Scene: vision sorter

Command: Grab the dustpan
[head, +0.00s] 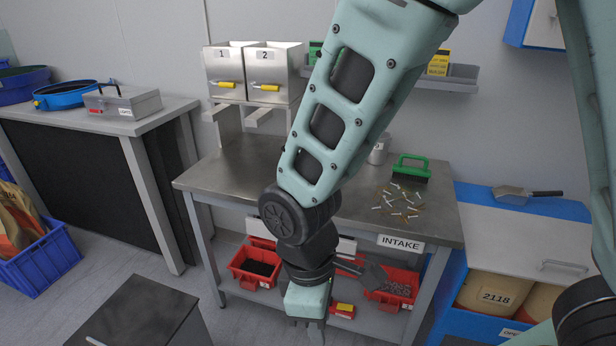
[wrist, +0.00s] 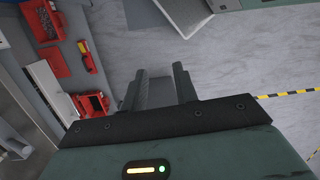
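A flat grey metal pan with a dark handle (head: 512,196) lies on the blue-edged cabinet top at the right in the head view; it looks like the dustpan or a scoop. Another dark grey, flat-bladed tool (head: 374,277) shows at the lower shelf, partly hidden by my arm; I cannot tell what it is. My gripper (head: 316,331) points down in front of the workbench, well left of and below the metal pan. In the wrist view its two fingers (wrist: 162,88) stand apart with nothing held. The metal pan is not visible there.
The workbench (head: 235,170) holds a green-handled brush (head: 411,170) and scattered small pieces (head: 399,202). Red bins (head: 255,267) stand on its lower shelf, also in the wrist view (wrist: 92,105). A dark box (head: 140,315) stands at lower left. Clear floor (wrist: 240,65) shows in the wrist view.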

